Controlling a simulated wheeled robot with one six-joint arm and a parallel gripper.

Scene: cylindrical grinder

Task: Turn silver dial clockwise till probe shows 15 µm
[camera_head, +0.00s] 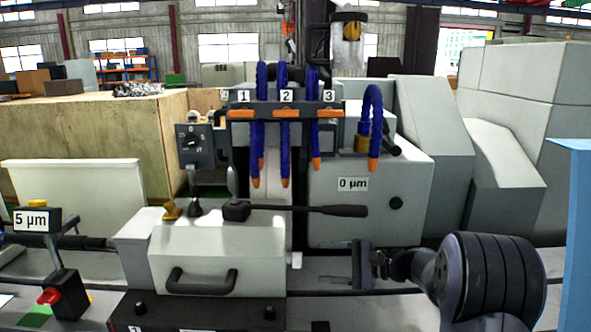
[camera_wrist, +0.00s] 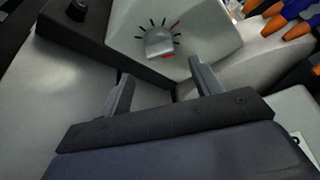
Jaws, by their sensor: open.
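The silver dial (camera_wrist: 158,42) shows in the wrist view, on a light grey housing with black tick marks and one red tick at its upper right. A red mark sits at the dial's lower edge. My gripper (camera_wrist: 160,74) is open and empty, its fingers apart and short of the dial in the picture. In the head view my gripper (camera_head: 362,265) is in front of the grey machine, right of centre. A label reading 5 µm (camera_head: 31,220) is on a small stand at the left. Another label reading 0 µm (camera_head: 353,184) is on the grey housing.
Blue hoses with orange tips (camera_head: 284,130) hang from a bar numbered 1 to 3. A black lever (camera_head: 310,209) extends across the machine's middle. A grey cover with a handle (camera_head: 203,280) lies in front. A control box (camera_head: 194,146) stands left of the hoses.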

